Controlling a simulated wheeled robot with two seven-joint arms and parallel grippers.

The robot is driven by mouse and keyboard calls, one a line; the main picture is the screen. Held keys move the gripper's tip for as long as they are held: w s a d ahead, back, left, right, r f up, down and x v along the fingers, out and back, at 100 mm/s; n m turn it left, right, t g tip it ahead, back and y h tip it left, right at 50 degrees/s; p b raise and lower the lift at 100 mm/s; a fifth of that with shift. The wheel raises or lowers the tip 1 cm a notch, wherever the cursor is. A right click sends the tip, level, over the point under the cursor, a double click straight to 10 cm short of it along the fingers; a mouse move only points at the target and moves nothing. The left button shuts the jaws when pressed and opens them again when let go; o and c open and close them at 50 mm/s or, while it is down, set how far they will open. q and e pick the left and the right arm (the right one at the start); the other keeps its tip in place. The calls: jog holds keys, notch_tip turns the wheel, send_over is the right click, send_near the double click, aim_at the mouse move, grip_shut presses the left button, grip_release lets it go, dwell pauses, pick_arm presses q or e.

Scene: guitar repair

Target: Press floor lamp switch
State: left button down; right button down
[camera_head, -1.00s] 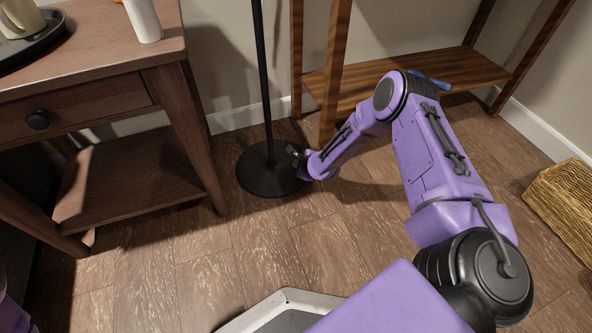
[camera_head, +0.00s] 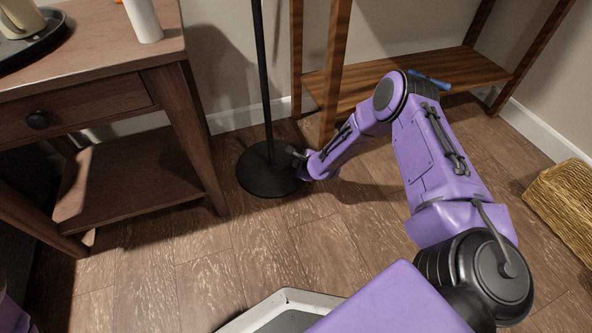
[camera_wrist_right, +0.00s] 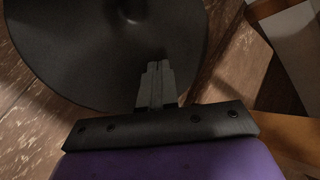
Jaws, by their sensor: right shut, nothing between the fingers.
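The floor lamp shows as a thin black pole (camera_head: 262,80) rising from a round black base (camera_head: 262,178) on the wooden floor. Its top is out of view, and I cannot make out a switch. My right gripper (camera_head: 294,155) is at the right edge of the base, close to the pole. In the right wrist view the gripper (camera_wrist_right: 155,72) is shut and empty, its fingertips over the lamp base (camera_wrist_right: 110,50) and pointing toward the foot of the pole (camera_wrist_right: 130,8). I cannot tell whether they touch the base. My left gripper is not in view.
A brown wooden side table (camera_head: 110,72) with a drawer stands at left, holding a white cylinder (camera_head: 143,18) and a dark tray (camera_head: 35,50). A wooden shelf (camera_head: 375,82) is behind my right arm. A wicker basket (camera_head: 565,205) sits at right. Floor in front is clear.

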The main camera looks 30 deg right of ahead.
jog(key=shift+f, duration=0.1)
dwell(0.5)
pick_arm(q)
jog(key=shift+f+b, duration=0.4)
pick_arm(e)
jog(key=shift+f, duration=0.35)
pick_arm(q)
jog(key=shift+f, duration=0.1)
pick_arm(e)
jog(key=shift+f, duration=0.1)
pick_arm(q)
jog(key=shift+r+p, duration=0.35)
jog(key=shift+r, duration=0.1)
pick_arm(e)
jog(key=shift+r, duration=0.55)
